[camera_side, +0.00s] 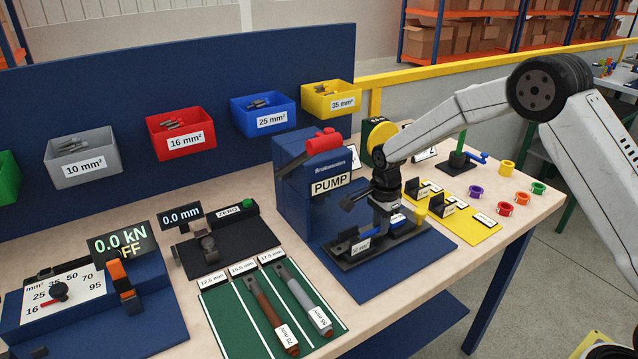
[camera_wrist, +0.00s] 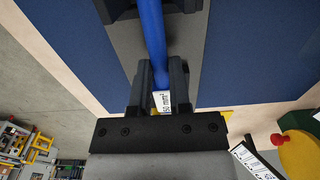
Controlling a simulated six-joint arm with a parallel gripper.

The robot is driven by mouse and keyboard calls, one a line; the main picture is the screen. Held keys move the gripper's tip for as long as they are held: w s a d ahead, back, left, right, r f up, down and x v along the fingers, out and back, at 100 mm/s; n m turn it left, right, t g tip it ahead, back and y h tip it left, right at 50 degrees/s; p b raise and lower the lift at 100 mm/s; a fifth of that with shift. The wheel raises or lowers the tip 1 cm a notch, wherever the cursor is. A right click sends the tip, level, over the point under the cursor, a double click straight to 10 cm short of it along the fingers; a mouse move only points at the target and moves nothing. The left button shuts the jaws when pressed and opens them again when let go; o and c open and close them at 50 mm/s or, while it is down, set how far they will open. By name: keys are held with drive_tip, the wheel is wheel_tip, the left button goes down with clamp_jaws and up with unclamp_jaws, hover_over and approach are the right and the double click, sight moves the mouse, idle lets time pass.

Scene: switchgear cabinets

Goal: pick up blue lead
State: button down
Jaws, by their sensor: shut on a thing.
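The blue lead (camera_wrist: 152,38) runs up from between my gripper's fingers in the wrist view, over a grey strip, and passes into a dark block at the top edge. A white tag reading 50 mm² (camera_wrist: 162,101) sits at the fingers. My gripper (camera_wrist: 161,82) is shut on the blue lead. In the side view my gripper (camera_side: 380,222) is low over the dark fixture in front of the PUMP unit and hides most of the lead. I cannot tell whether the lead is clear of the fixture.
The blue PUMP unit (camera_side: 312,185) stands close behind my gripper. A yellow mat (camera_side: 470,227) with small black holders lies to the right, with coloured rings beyond. A green mat (camera_side: 235,320) with two labelled rods lies front left. Labelled bins line the back panel.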

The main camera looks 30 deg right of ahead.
drive_tip(key=shift+r, duration=0.2)
drive_tip(key=shift+r, duration=0.6)
drive_tip(key=s+r, duration=1.1)
drive_tip(key=s, duration=0.3)
drive_tip(key=shift+a+r, duration=0.15)
drive_tip(key=shift+r, duration=0.05)
